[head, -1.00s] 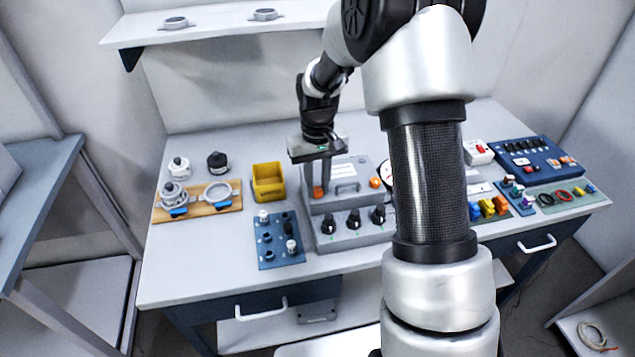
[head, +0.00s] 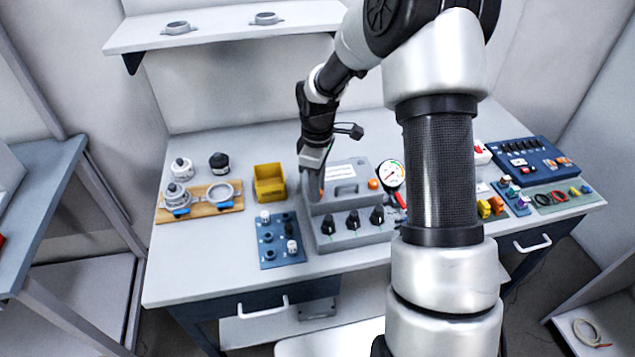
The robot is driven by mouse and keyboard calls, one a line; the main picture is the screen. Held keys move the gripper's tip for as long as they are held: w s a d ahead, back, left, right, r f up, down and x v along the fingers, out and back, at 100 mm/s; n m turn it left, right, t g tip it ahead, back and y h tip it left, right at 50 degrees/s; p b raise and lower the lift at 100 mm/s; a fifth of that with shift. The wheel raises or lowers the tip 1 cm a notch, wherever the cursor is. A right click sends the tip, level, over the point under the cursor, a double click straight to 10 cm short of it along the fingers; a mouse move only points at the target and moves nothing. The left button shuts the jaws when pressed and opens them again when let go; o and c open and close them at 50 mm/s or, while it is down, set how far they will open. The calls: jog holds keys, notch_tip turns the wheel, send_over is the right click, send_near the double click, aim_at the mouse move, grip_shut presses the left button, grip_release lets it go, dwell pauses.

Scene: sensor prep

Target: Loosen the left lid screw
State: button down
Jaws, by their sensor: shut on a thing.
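The grey box (head: 349,242) stands in the middle of the bench, with a lid (head: 350,200) that carries a white label and a handle (head: 346,188). The right lid screw (head: 373,184) is an orange knob at the lid's right side. The left lid screw (head: 321,191) shows only as a sliver of orange at the lid's left side. My gripper (head: 318,186) points down over it and is shut on it; the fingers hide most of the screw.
Three black knobs (head: 353,219) line the box front. A yellow bin (head: 269,183) and a blue panel with pegs (head: 280,255) stand to the left. A round gauge (head: 391,173) stands close on the right. The front left of the bench is clear.

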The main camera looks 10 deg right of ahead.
jog(key=n+p, duration=0.2)
jog(key=n, duration=0.3)
jog(key=shift+n, duration=0.4)
dwell(0.4)
jog(key=c, duration=1.5)
grip_release()
jog(key=shift+c, duration=0.2)
notch_tip(320, 180, up, 18)
jog(key=p, duration=0.1)
jog(key=shift+f, duration=0.25)
